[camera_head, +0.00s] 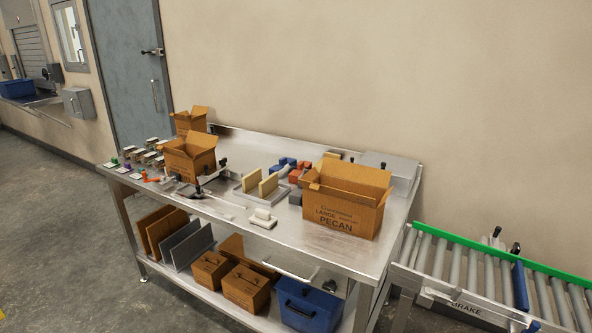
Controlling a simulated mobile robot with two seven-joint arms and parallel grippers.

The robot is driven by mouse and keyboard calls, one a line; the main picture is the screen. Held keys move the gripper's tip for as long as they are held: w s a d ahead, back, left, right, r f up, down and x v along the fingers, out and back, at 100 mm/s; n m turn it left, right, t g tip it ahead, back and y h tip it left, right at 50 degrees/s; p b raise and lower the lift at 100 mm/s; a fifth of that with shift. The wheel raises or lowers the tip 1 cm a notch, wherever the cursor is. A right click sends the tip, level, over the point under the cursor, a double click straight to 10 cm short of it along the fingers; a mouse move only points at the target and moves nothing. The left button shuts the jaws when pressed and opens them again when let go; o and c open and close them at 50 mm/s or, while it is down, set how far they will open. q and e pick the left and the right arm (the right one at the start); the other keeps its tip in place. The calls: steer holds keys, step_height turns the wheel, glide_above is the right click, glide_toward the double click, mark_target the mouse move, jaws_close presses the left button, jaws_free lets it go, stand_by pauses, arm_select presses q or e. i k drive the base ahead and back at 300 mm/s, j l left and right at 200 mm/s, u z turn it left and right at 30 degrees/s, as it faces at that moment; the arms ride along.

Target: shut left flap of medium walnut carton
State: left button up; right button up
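A mid-sized open brown carton (192,163) stands on the left part of the steel table, with its top flaps standing up and outward. One flap juts out at its left side. I cannot read any lettering on it, so I cannot confirm that it is the walnut carton. Neither of my grippers shows in the head view.
A large open carton marked PECAN (340,212) stands at the table's right. A smaller open carton (190,121) is behind the mid-sized one. A dark-handled tool (199,189) lies close in front of it. A tray with upright dividers (243,193) sits mid-table.

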mark_target(175, 143)
steer(key=i+j, duration=0.15)
steer(key=j, duration=0.25)
steer(key=i+j, duration=0.2)
steer(key=j, duration=0.15)
steer(key=i+j, duration=0.15)
steer(key=j, duration=0.25)
steer(key=i+j, duration=0.2)
steer(key=j, duration=0.2)
steer(key=i+j, duration=0.15)
steer(key=j, duration=0.2)
steer(key=i+j, duration=0.2)
steer(key=j, duration=0.2)
steer(key=i+j, duration=0.15)
steer(key=j, duration=0.25)
steer(key=i+l+u, duration=0.2)
steer(key=i, duration=0.25)
steer(key=i+l+u, duration=0.35)
steer(key=l, duration=0.3)
